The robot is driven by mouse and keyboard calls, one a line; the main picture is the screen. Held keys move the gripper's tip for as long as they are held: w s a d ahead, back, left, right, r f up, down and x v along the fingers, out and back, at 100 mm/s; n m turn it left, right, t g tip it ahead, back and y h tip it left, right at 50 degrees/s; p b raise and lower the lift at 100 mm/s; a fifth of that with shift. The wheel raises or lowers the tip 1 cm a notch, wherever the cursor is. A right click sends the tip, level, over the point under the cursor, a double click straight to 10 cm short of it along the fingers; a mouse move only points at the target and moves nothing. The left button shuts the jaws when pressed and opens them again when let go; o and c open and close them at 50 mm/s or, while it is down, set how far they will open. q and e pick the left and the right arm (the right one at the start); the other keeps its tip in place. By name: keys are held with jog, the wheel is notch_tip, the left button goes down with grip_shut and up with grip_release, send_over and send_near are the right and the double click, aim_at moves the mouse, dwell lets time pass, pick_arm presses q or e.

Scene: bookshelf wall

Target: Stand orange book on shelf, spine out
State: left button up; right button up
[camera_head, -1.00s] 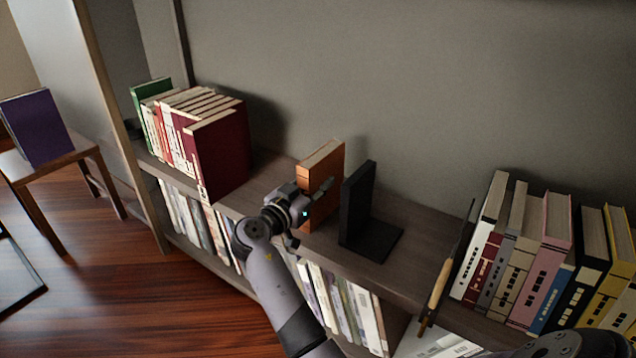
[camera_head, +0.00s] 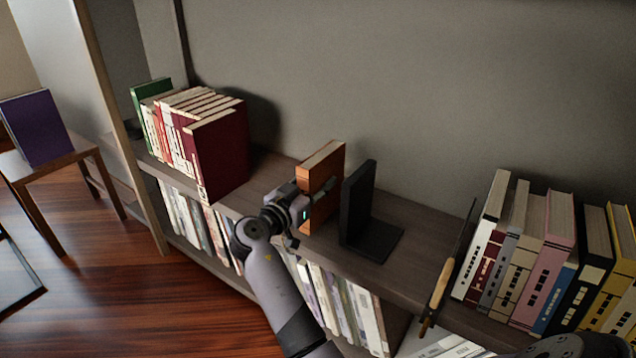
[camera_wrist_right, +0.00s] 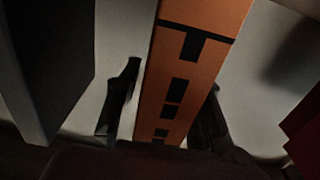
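The orange book (camera_head: 326,170) stands upright on the shelf top between the maroon books and a black bookend. Its spine, orange with black marks (camera_wrist_right: 184,75), faces out toward my right wrist camera. My right gripper (camera_head: 318,205) is at the book from the front, with one finger on each side of it. In the right wrist view the gripper (camera_wrist_right: 165,110) has a visible gap between its left finger and the book, so it looks open around it. The gripper hides part of the spine in the head view.
The black bookend (camera_head: 357,205) stands just right of the orange book, apart from it. Maroon books (camera_head: 222,150) stand to the left with bare shelf between. A purple book (camera_head: 35,128) stands on a stool.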

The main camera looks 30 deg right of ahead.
aim_at(318, 156)
jog(key=shift+o, duration=1.3)
jog(key=shift+f, duration=0.25)
notch_tip(318, 156, up, 10)
jog(key=shift+r, duration=0.1)
